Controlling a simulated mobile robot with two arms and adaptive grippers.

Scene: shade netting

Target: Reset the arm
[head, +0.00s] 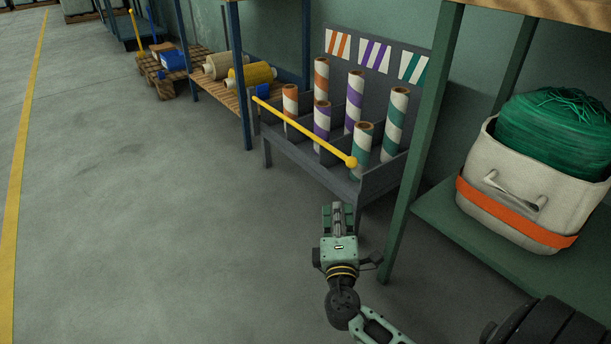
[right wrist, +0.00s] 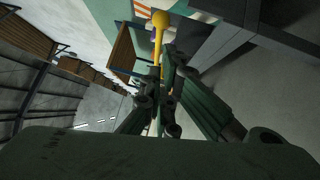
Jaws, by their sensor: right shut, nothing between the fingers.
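My right gripper (head: 338,212) is in the lower middle of the head view, over the floor in front of the grey rack (head: 318,163). It is shut with nothing between its fingers. Its green and dark fingers (right wrist: 165,80) also fill the middle of the right wrist view. The yellow bar (head: 305,133) with a round knob runs across the front of the rack. In the right wrist view the yellow knob (right wrist: 160,19) shows beyond the fingertips; the gripper is apart from it. My left gripper is not in view.
Striped rolls in orange (head: 290,104), purple (head: 354,101) and green (head: 394,124) stand upright in the rack. A green post (head: 420,150) and shelf stand right of the gripper, with a white bin (head: 510,212) of green netting (head: 555,130). The floor to the left is clear.

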